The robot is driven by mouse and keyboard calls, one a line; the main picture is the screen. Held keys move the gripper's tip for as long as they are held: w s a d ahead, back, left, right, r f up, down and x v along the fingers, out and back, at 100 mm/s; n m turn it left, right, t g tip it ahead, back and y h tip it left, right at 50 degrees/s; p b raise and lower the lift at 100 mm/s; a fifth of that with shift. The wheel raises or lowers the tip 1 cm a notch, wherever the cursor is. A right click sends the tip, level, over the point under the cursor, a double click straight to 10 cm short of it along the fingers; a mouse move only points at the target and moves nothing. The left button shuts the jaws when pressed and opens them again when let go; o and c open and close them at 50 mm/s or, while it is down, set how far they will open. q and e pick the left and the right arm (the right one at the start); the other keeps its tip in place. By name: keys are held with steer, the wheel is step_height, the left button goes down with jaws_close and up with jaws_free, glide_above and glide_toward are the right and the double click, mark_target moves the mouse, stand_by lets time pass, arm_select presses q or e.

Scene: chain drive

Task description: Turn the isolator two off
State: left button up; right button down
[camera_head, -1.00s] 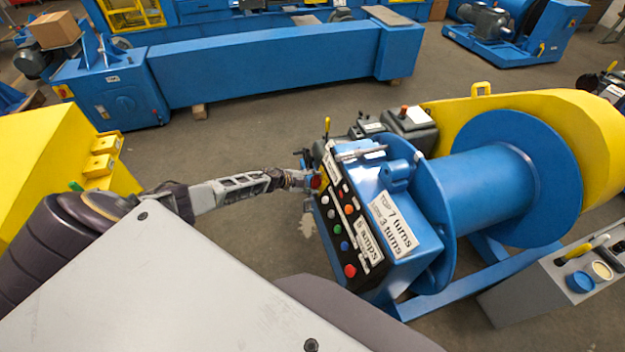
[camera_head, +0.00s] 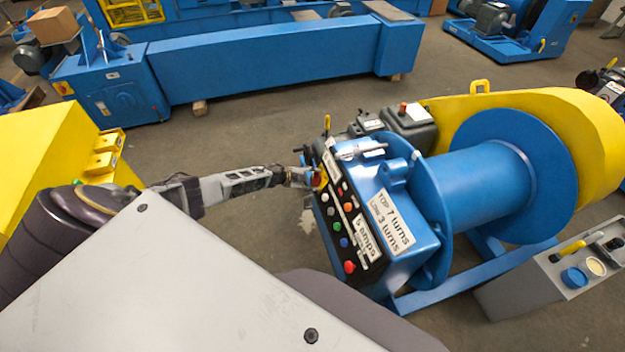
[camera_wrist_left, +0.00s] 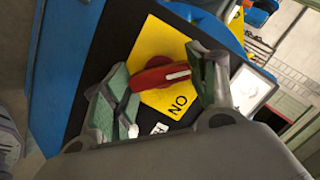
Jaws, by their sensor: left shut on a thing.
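The isolator is a red rotary handle (camera_wrist_left: 160,76) on a yellow plate (camera_wrist_left: 162,50) with black lettering, on a black panel. In the left wrist view its white-marked grip lies roughly across, slightly tilted, between my fingers. My left gripper (camera_wrist_left: 163,80) is shut on the red handle, with a green-padded finger on either side. In the head view the left gripper (camera_head: 306,178) is at the left edge of the blue machine's control panel (camera_head: 345,225), where the red handle (camera_head: 317,180) shows small and partly hidden. My right gripper is not in view.
The panel carries several coloured buttons, including a red one (camera_head: 349,267), and white labels (camera_head: 390,222). A blue drum (camera_head: 480,190) with a yellow guard (camera_head: 600,125) stands to the right. A grey control box (camera_head: 560,275) is at the lower right. Floor is clear behind the arm.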

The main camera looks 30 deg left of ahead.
arm_select(q)
steer(key=o, duration=1)
steer(key=shift+s+a, duration=0.1)
steer(key=v, duration=1.1)
steer(key=shift+s+r, duration=0.2)
steer(key=shift+r, duration=0.05)
steer(key=shift+a, duration=0.15)
stand_by(0.7)
